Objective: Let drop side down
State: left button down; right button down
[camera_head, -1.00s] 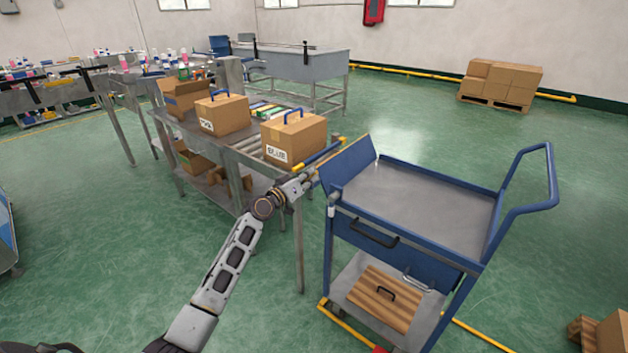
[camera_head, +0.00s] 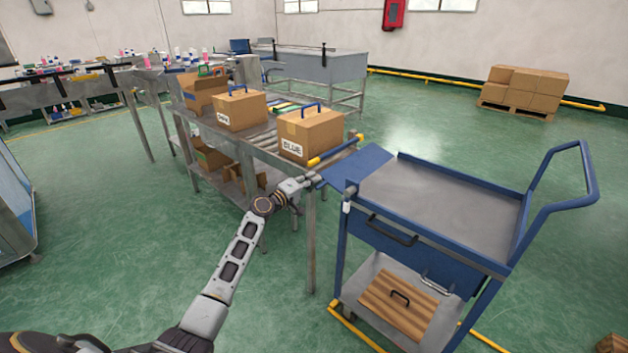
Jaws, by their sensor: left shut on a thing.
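The blue cart (camera_head: 455,205) stands at the right, with a grey top tray. Its blue drop side (camera_head: 358,170) is at the cart's left end, folded outward and lying nearly level toward the roller table. My left gripper (camera_head: 314,181) is at the outer left edge of the drop side and is shut on it. The fingertips are small and partly hidden at that edge. My right gripper is not in view.
A roller table (camera_head: 268,158) carries several cardboard boxes, including one labelled BLUE (camera_head: 311,134). A blue bar with yellow ends (camera_head: 335,150) sits at its near end, close to the drop side. The cart's lower shelf holds a wooden-slatted thing (camera_head: 399,299).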

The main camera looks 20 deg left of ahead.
pick_arm(q)
jog(key=shift+w+a+f+n+b, duration=0.1)
jog(key=shift+a+f+n+b, duration=0.05)
jog(key=shift+f+n, duration=0.45)
jog(key=shift+a+f+n+b, duration=0.15)
jog(key=shift+f+n, duration=0.35)
jog(key=shift+n, duration=0.1)
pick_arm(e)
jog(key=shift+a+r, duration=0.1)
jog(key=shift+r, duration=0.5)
pick_arm(q)
jog(key=c, duration=1.5)
grip_release()
jog(key=shift+f, duration=0.1)
jog(key=shift+v, duration=6)
